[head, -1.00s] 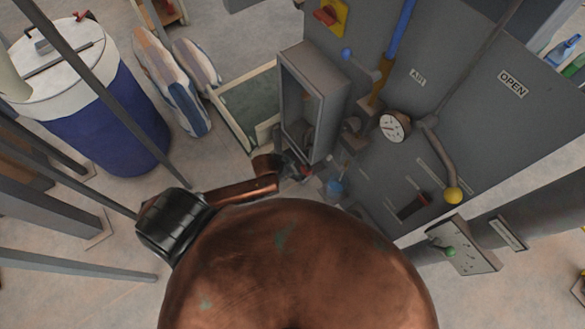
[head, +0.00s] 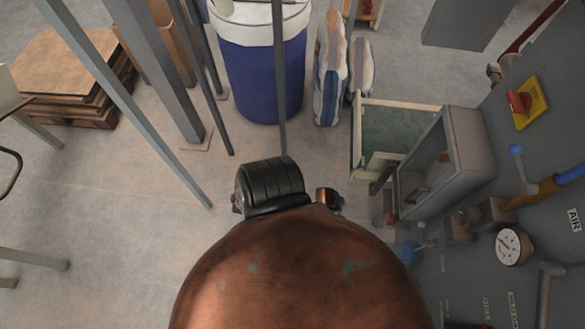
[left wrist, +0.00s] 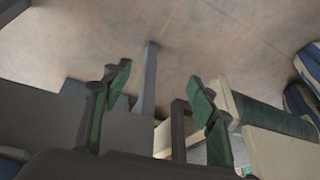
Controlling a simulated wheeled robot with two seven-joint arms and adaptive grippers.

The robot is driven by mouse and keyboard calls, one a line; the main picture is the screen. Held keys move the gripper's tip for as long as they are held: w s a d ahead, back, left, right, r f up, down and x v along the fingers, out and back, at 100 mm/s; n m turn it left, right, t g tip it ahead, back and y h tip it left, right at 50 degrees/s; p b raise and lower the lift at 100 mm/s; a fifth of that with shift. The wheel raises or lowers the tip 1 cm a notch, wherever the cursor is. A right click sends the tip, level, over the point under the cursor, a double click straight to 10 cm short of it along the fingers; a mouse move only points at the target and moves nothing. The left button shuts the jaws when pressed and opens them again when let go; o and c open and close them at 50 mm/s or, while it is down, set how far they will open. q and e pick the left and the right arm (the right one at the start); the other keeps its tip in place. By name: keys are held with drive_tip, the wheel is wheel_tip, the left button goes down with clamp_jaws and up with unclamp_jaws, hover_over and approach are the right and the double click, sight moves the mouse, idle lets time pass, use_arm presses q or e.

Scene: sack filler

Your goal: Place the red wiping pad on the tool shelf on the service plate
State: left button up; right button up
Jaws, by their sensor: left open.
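My left gripper (left wrist: 161,75) shows in the left wrist view as two green-padded fingers spread wide apart, with nothing between them. Past it are a grey post and a pale-framed tray-like piece with a dark green panel (left wrist: 270,116). In the head view my copper arm hides the gripper. A small red item (head: 389,218) sits by the cabinet beside a blue one; it is too small to tell whether it is the wiping pad. I cannot make out the tool shelf or service plate for certain. My right gripper is not in view.
A grey open-fronted cabinet (head: 468,150) and a panel with a gauge (head: 512,247) and a yellow-red switch (head: 530,102) stand at the right. A blue drum (head: 262,80), striped sacks (head: 331,75) and grey posts stand behind.

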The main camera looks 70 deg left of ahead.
use_arm(q)
drive_tip(key=s+d+f+g, duration=0.1)
drive_tip(key=s+f, duration=0.4)
drive_tip(key=s, duration=0.5)
drive_tip(key=s+d+f+g, duration=0.1)
drive_tip(key=s+d+f, duration=0.1)
drive_tip(key=s+f, duration=0.3)
drive_tip(key=s+d+f+g, duration=0.1)
drive_tip(key=s+f, duration=0.3)
drive_tip(key=s, duration=1)
drive_tip(key=shift+s+d+f+n+g, duration=0.35)
drive_tip(key=shift+d+f+n+g, duration=0.05)
drive_tip(key=shift+d, duration=0.25)
